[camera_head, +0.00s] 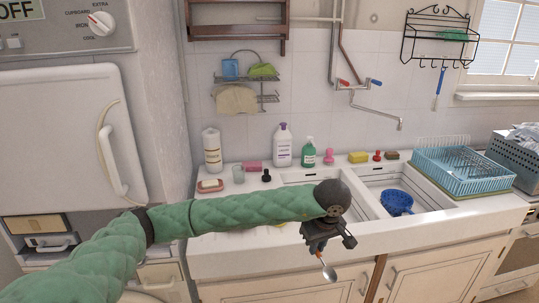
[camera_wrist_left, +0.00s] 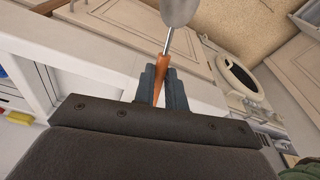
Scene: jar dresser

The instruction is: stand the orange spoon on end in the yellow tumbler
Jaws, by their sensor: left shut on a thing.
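My left gripper (camera_head: 318,247) is shut on the orange spoon (camera_head: 329,272), in front of the sink counter's front edge. In the head view the spoon hangs bowl down and slightly tilted, with its silvery bowl lowest. In the left wrist view, the fingers (camera_wrist_left: 162,82) grip its orange handle (camera_wrist_left: 167,62). The metal bowl (camera_wrist_left: 180,10) sticks out beyond the fingertips. I cannot make out the yellow tumbler for certain; a small yellow patch (camera_head: 283,225) shows just below my left forearm, mostly hidden by it. My right gripper is not in view.
The white sink counter (camera_head: 225,263) has two basins, with a blue colander-like bowl (camera_head: 397,203) in the right one. A blue dish rack (camera_head: 458,170) stands at the right.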

